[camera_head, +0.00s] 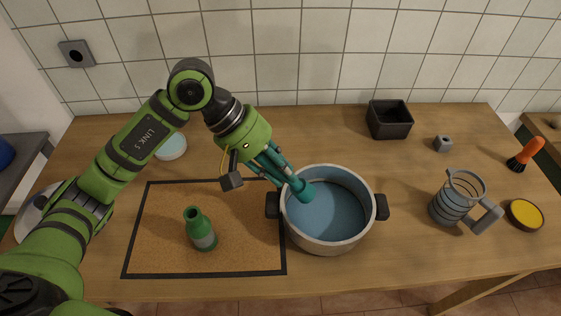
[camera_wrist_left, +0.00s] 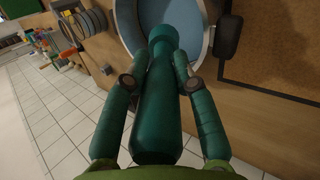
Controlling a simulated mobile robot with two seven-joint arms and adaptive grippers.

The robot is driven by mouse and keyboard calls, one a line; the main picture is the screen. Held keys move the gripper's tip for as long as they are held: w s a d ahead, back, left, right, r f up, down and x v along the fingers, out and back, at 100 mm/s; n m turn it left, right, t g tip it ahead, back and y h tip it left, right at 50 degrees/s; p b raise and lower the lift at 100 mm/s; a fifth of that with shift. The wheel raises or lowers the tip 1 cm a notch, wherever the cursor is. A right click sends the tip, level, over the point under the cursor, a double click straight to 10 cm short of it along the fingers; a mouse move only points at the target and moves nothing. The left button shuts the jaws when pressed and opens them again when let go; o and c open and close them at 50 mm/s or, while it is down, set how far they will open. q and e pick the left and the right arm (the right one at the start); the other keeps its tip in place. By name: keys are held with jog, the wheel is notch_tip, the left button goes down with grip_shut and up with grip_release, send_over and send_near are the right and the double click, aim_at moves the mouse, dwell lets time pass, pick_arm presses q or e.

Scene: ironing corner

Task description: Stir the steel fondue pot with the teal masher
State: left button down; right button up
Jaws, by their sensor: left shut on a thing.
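The steel fondue pot (camera_head: 327,241) stands on the table right of centre, with a black handle on each side and a blue inside. My left gripper (camera_head: 286,180) reaches over its left rim, tilted down to the right. It is shut on the teal masher (camera_head: 305,192), whose lower end is over the pot's left inner side; I cannot tell whether it touches the floor or wall. In the left wrist view, the masher (camera_wrist_left: 157,115) lies between the two teal fingers and points into the pot (camera_wrist_left: 129,30). My right gripper is not in view.
A green bottle (camera_head: 201,230) stands on the black-edged cork mat (camera_head: 160,222) left of the pot. A striped glass mug (camera_head: 457,198), yellow-topped round tin (camera_head: 524,214), black bin (camera_head: 389,118), small grey block (camera_head: 443,143) and orange-handled brush (camera_head: 526,153) are to the right.

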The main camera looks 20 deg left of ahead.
aim_at(285, 179)
pick_arm(q)
jog(key=f+b, duration=0.1)
jog(key=d+f+b, duration=0.1)
jog(key=f, duration=0.1)
jog(key=shift+w, duration=0.15)
jog(key=b+x, duration=0.3)
jog(key=b, duration=0.1)
jog(key=b+x, duration=0.2)
jog(key=shift+w+f, duration=0.35)
jog(key=shift+w, duration=0.1)
jog(key=shift+b+x, duration=1.1)
jog(key=shift+x, duration=0.1)
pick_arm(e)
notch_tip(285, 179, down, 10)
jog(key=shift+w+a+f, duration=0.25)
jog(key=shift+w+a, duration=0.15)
pick_arm(q)
jog(key=shift+w+r, duration=0.1)
jog(key=shift+s+d+p+v, duration=0.15)
jog(key=shift+p+v, duration=0.3)
jog(key=shift+v, duration=1.35)
jog(key=shift+s+d+p+v, duration=0.1)
jog(key=shift+s+p+v, duration=0.25)
jog(key=shift+v, duration=1.5)
jog(key=shift+s+d+p+v, duration=0.15)
jog(key=shift+p+v, duration=0.35)
jog(key=shift+v, duration=1.3)
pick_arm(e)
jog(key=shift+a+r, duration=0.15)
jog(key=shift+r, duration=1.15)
